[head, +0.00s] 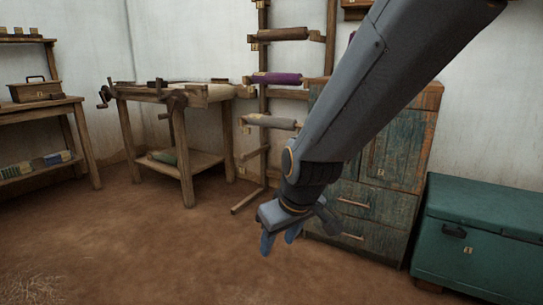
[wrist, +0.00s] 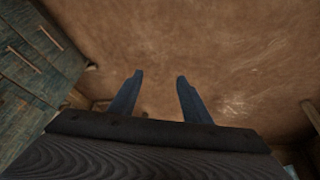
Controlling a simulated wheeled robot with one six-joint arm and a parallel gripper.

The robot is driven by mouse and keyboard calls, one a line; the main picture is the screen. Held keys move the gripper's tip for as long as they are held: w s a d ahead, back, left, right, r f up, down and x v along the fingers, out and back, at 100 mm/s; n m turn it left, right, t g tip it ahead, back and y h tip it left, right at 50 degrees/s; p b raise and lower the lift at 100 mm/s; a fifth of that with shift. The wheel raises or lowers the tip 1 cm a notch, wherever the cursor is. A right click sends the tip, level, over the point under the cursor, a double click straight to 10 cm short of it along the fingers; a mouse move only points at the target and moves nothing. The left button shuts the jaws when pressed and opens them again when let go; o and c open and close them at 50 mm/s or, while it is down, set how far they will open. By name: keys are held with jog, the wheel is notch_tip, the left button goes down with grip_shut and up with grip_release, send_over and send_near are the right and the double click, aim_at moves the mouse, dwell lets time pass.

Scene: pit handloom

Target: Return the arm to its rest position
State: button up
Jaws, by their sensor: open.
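My gripper (head: 280,240) hangs at the end of my arm in the middle of the head view, pointing down in front of the cabinet. In the wrist view my gripper (wrist: 158,88) shows two blue fingers spread apart with only brown floor visible between and beyond them. It is open and holds nothing. My arm reaches down from the upper right of the head view and hides part of the cabinet and the rack behind it.
A worn green-blue cabinet (head: 375,205) stands behind my arm, with a teal chest (head: 478,240) to its right. A wooden workbench (head: 187,150) and a rack with rolls (head: 277,79) stand at the back. A shelf table (head: 40,106) is at left. The earthen floor (head: 150,250) in front is clear.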

jog(key=s+a+r+g, duration=0.1)
jog(key=s+r+g, duration=0.1)
jog(key=s, duration=0.9)
jog(key=s+a+r+g, duration=0.1)
jog(key=s+a+g, duration=0.1)
jog(key=s, duration=0.9)
jog(key=d+r+m+h+p, duration=0.1)
jog(key=d+r+m+p, duration=0.2)
jog(key=d+r+p, duration=0.7)
jog(key=d+r+m+h+p, duration=0.1)
jog(key=d+r+m+p, duration=0.2)
jog(key=d+r+p, duration=0.7)
notch_tip(320, 180, up, 6)
jog(key=p, duration=1.4)
jog(key=shift+d+m+p, duration=0.35)
jog(key=shift+m, duration=0.05)
